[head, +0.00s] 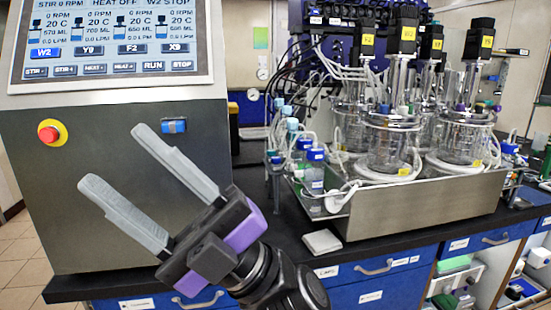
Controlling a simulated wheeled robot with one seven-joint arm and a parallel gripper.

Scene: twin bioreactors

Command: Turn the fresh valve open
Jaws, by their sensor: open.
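My gripper (116,158) is open and empty. Its two pale grey fingers point up and left in front of the grey control cabinet (60,225). A small blue part (174,126) sits on the cabinet's front, just right of the upper fingertip in the picture. I cannot tell whether it is the fresh valve or whether the gripper touches it. No part in view is readably marked as the fresh valve. Several glass bioreactor vessels (388,140) with yellow-tagged black motors stand in a metal tray (400,212) at right.
A red button (50,133) with a yellow ring is on the cabinet below the screen (112,40). Blue-capped bottles (314,170) and tubing crowd the tray's left end. A small white box (322,242) lies on the black bench top. Blue drawers (385,290) are below.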

